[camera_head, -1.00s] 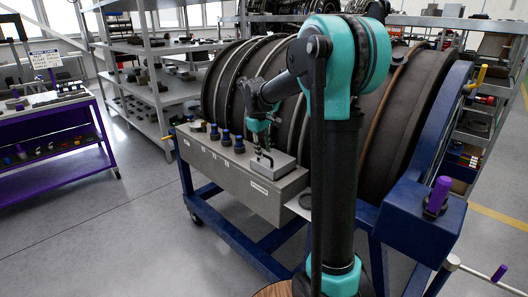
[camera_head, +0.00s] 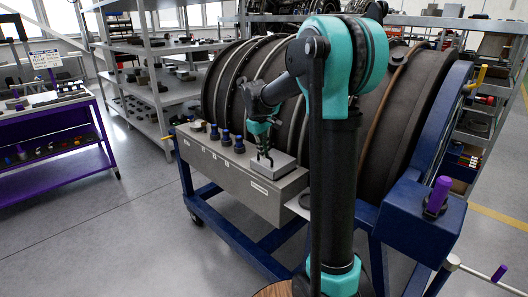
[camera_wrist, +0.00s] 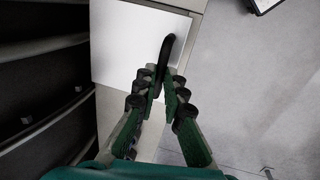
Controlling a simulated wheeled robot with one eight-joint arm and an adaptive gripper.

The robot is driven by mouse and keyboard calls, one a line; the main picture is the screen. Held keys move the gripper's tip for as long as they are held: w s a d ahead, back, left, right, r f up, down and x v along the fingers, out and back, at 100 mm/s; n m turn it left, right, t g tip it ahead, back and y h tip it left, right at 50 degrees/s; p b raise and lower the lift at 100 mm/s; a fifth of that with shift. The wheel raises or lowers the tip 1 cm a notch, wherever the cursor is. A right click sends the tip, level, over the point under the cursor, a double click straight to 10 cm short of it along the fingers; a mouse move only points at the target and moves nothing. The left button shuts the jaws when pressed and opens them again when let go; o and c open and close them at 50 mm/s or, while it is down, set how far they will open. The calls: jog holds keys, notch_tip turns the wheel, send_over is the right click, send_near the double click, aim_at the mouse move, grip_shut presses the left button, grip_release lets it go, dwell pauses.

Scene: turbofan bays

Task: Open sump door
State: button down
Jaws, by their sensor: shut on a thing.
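The sump door (camera_head: 283,167) is a pale square lid on top of the long grey box, at its right end. In the wrist view, the door (camera_wrist: 122,45) is a white panel that appears flat on the box. A black curved handle (camera_wrist: 166,48) stands on it near its right side. My gripper (camera_head: 264,157) is over the door in the head view. In the wrist view, the green fingers of my gripper (camera_wrist: 160,83) close around the near end of the handle. The fingers hide part of the handle.
Several dark blue capped fittings (camera_head: 226,137) stand on the grey box (camera_head: 230,172), left of the door. The large dark engine casing (camera_head: 375,120) rises close behind, on a blue wheeled frame (camera_head: 235,235). Open floor lies in front and to the left.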

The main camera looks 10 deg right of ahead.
jog(key=shift+w+d+r+y, duration=0.4)
jog(key=shift+d+r, duration=0.1)
jog(key=shift+r, duration=0.15)
jog(key=shift+g+y, duration=0.7)
jog(key=shift+g, duration=0.1)
jog(key=w+d+r, duration=0.1)
jog(key=w+d, duration=0.1)
jog(key=d, duration=0.1)
jog(key=w+d+r, duration=0.2)
jog(key=d, duration=0.1)
jog(key=w+d+r, duration=0.2)
jog(key=w+d, duration=0.1)
jog(key=d, duration=0.1)
jog(key=shift+r, duration=0.1)
jog(key=c, duration=1.6)
grip_release()
jog(key=shift+a, duration=0.1)
jog(key=shift+r, duration=0.1)
notch_tip(320, 180, up, 12)
jog(key=shift+w+d, duration=0.25)
jog(key=shift+d, duration=0.05)
